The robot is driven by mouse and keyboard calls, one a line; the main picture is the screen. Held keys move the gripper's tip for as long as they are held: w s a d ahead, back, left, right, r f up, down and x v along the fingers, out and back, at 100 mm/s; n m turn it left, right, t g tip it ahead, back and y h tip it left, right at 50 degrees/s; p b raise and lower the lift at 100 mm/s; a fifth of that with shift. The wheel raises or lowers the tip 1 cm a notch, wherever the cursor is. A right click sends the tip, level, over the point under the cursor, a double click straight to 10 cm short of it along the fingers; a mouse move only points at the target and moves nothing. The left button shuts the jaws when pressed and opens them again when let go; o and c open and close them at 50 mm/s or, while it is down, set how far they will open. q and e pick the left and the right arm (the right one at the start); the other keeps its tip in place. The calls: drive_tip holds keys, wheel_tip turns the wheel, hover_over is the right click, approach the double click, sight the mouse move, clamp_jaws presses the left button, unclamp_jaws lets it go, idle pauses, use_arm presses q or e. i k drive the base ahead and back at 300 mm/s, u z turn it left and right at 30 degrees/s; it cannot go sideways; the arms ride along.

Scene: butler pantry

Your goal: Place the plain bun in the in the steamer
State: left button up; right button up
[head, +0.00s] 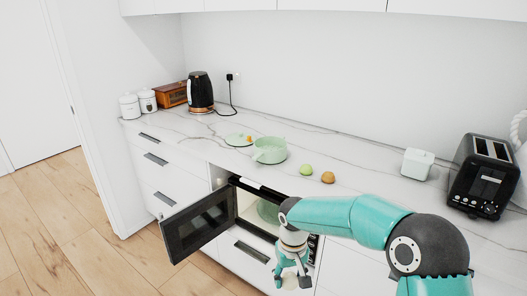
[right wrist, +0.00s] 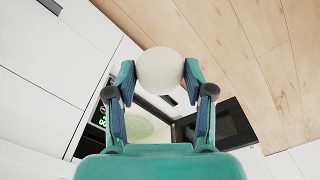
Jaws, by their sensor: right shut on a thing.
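The plain bun is a pale, off-white ball (right wrist: 160,70) held between the fingertips of my right gripper (right wrist: 160,77). In the head view the right gripper (head: 290,268) hangs low in front of the counter, by the open oven compartment, with the bun (head: 290,282) just showing beneath it. A pale green round vessel (head: 268,212), perhaps the steamer, sits inside the compartment, partly hidden by my right arm; it also shows in the right wrist view (right wrist: 140,124). My left gripper is not in view.
The dark oven door (head: 200,222) is swung open to the left. A green bun (head: 306,170) and a brown bun (head: 328,177) lie on the counter. A black toaster (head: 485,175) stands at right.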

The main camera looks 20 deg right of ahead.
sight(277, 154)
drive_tip(key=i, duration=0.9)
drive_tip(key=z, duration=0.05)
